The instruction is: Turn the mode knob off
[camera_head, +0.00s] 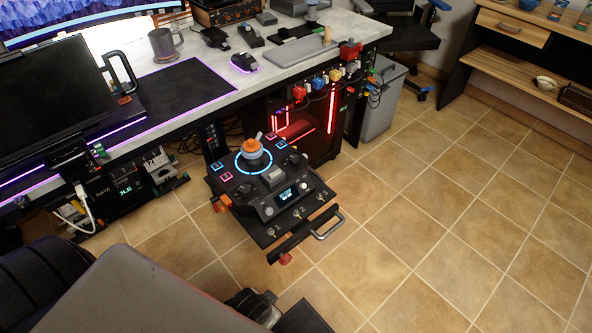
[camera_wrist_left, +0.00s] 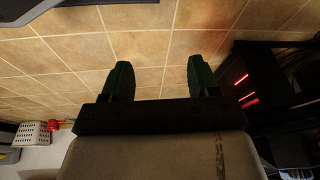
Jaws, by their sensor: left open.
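A black control panel (camera_head: 262,188) juts out below the desk edge, in the middle of the head view. It has an orange-topped control (camera_head: 251,146) in a glowing blue ring, lit square buttons, and a small display (camera_head: 286,196). A small round knob sits on each side of the display: a left one (camera_head: 268,211) and a right one (camera_head: 304,186). I cannot tell which control is the mode knob. In the left wrist view my left gripper (camera_wrist_left: 161,78) is open and empty, its two dark green fingers apart over tiled floor. My right gripper is not in view.
A drawer-like bar with a metal handle (camera_head: 328,224) sticks out in front of the panel. The desk (camera_head: 300,50) and a red-lit computer case (camera_head: 312,120) stand behind. Open tiled floor (camera_head: 440,200) lies to the right. A white crate (camera_wrist_left: 33,133) shows in the wrist view.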

